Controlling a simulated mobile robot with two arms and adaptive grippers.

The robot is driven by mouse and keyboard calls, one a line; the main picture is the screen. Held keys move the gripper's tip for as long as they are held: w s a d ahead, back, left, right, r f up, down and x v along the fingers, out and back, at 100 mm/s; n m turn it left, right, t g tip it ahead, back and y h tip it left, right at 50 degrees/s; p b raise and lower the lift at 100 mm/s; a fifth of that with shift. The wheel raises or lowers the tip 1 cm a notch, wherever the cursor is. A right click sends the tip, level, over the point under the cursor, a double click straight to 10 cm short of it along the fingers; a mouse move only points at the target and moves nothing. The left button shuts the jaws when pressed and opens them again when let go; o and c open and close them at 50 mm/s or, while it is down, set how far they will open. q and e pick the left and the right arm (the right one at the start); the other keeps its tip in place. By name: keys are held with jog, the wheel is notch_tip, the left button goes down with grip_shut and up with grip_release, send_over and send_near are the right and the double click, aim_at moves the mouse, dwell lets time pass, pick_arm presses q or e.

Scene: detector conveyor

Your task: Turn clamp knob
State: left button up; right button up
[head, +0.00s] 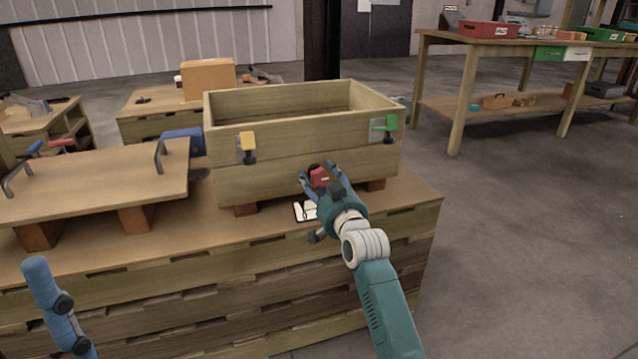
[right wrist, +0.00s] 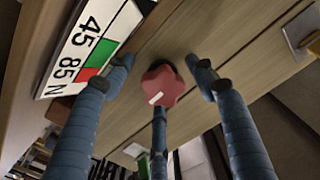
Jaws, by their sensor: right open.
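A red lobed clamp knob (right wrist: 162,86) with a small white mark faces the right wrist camera, in front of the wooden box's side. In the head view the red knob (head: 320,177) shows between my right gripper's fingers. My right gripper (head: 324,172) is open, its blue fingers spread around the knob; in the right wrist view gaps show between the side fingers and the knob. A scale panel (right wrist: 88,48) reading 45, 85 and N has green and red bands. A blue finger of my left gripper (head: 50,295) shows at the lower left; its opening cannot be told.
The wooden box (head: 228,178) stands on blocks on a workbench (head: 420,205), with a yellow clamp (head: 248,142) and green clamp (head: 387,125) on its front. A lid panel (head: 95,190) with handles lies left. A table (head: 450,100) stands back right; floor between is clear.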

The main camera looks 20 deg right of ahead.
jog(key=shift+w, duration=0.1)
jog(key=c, duration=1.2)
jog(key=shift+o, duration=0.2)
jog(key=shift+a+f, duration=0.1)
